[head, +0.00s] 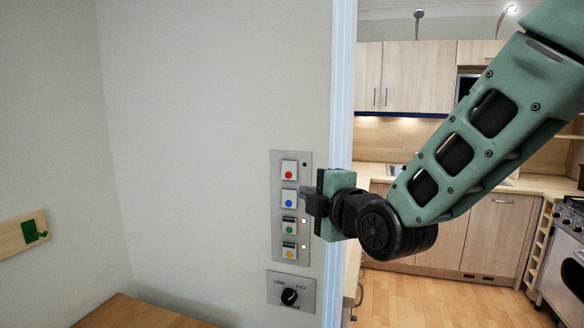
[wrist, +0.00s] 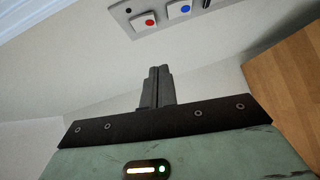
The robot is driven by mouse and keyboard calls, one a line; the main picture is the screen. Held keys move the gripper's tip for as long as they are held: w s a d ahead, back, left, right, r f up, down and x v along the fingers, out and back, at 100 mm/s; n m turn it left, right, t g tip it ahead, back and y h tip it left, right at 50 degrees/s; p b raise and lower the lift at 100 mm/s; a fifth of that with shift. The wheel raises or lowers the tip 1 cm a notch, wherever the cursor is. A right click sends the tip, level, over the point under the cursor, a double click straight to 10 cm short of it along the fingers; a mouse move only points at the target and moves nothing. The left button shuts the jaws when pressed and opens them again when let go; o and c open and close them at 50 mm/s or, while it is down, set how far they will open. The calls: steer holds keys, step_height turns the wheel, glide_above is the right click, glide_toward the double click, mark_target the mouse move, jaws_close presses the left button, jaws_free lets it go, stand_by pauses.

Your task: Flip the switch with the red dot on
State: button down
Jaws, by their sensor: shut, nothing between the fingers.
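A metal switch panel (head: 277,240) on the wall carries a column of rocker switches. The switch with the red dot (head: 288,170) is at the top, and the small indicator beside it is dark. It also shows in the wrist view (wrist: 146,22) at the top edge. My gripper (head: 305,191) is shut and empty, its fingertips at the panel's right side, level with the blue-dot switch and below the red one. The fingertips (wrist: 160,72) point toward the wall in the wrist view. I cannot tell whether they touch the panel.
The blue-dot switch (head: 288,199) sits just under the red one. A knob plate (head: 291,291) is below. A white door frame (head: 340,110) stands right of the panel; a wooden surface (head: 140,314) lies lower left.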

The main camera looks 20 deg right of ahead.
steer(key=shift+w+r, duration=0.15)
steer(key=shift+r, duration=0.05)
steer(key=p, duration=0.5)
glide_toward(284, 177)
steer(key=w+a, duration=0.2)
steer(key=a, duration=0.1)
steer(key=w+p, duration=0.1)
steer(key=w+d+p, duration=0.1)
steer(key=shift+w+d+f, duration=0.1)
steer(key=shift+w+d, duration=0.15)
steer(key=shift+d, duration=0.05)
steer(key=shift+w+d+f, duration=0.2)
steer(key=shift+w+d, duration=0.1)
steer(key=shift+w, duration=0.2)
